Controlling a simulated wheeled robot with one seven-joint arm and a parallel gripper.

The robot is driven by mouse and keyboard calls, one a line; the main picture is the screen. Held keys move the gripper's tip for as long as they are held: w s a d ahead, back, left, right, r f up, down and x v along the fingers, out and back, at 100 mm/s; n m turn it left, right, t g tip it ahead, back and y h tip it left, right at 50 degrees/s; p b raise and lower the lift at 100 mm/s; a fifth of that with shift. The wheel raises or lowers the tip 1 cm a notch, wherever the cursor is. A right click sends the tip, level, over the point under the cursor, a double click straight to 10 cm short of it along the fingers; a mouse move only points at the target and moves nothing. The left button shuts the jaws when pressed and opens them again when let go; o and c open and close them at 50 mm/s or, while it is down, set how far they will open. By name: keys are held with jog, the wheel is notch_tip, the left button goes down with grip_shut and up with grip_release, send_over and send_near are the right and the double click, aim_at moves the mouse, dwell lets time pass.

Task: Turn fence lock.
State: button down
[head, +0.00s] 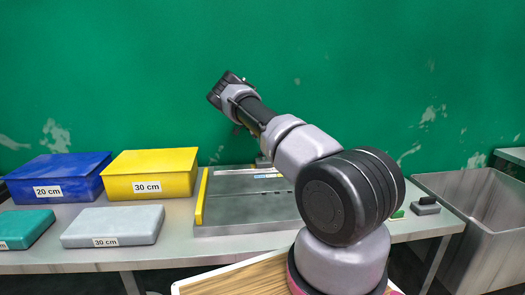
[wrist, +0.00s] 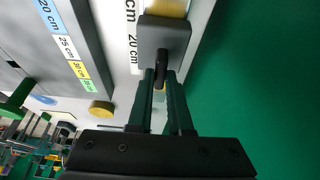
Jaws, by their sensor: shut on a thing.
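The fence lock shows in the wrist view as a dark grey block (wrist: 176,38) with a small black lever (wrist: 161,62) on it. My gripper (wrist: 162,80) is shut on the lever, with one finger on each side. The lever points roughly along the fingers. In the head view a grey metal plate (head: 250,212) with a yellow bar (head: 201,196) along its left edge lies on the table. My arm crosses in front of the plate's right part, and the gripper and lock cannot be made out clearly there.
A blue box (head: 60,170), a yellow box (head: 150,183), a grey box (head: 113,220) and a teal box (head: 22,230) stand left of the plate. A metal bin (head: 480,225) stands at the right. The green wall (head: 120,70) is close behind. The wrist view shows a length scale (wrist: 68,48).

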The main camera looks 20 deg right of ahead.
dwell(0.4)
jog(key=c, duration=0.8)
grip_release()
jog(key=shift+c, duration=0.2)
jog(key=v, duration=1)
jog(key=shift+r, duration=0.4)
jog(key=shift+w+a, duration=0.1)
jog(key=shift+w, duration=0.05)
